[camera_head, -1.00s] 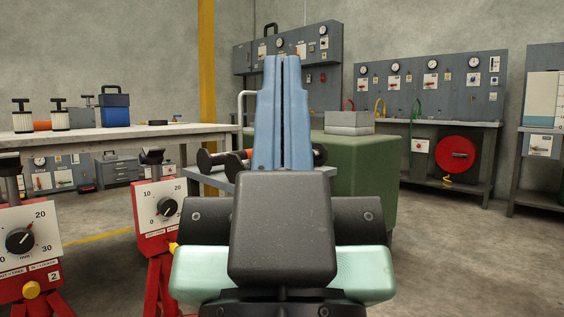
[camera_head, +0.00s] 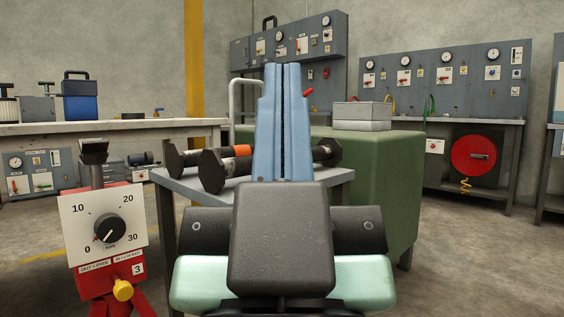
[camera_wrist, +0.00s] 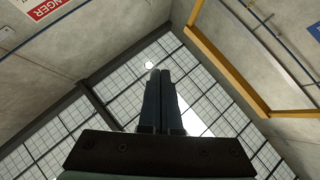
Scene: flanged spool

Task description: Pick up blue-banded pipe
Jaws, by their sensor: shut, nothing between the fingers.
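My gripper (camera_head: 282,68) points straight up in front of the head camera, its two long blue fingers together and empty. It also shows in the wrist view (camera_wrist: 164,74), against the ceiling. Behind it, dark flanged pipes lie on a small grey table (camera_head: 189,187). The farther one shows an orange band (camera_head: 237,151). A nearer pipe (camera_head: 212,170) has a flanged end left of my fingers; its middle is hidden behind them. Another dark flanged end (camera_head: 327,152) shows to their right; I cannot tell which pipe it belongs to. No blue band is visible.
A red stand with a dial (camera_head: 105,235) is close at the left front. A green block (camera_head: 385,185) stands behind the small table, with a grey box (camera_head: 362,115) on it. A long bench (camera_head: 170,124) is at the back left. Floor at the right is open.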

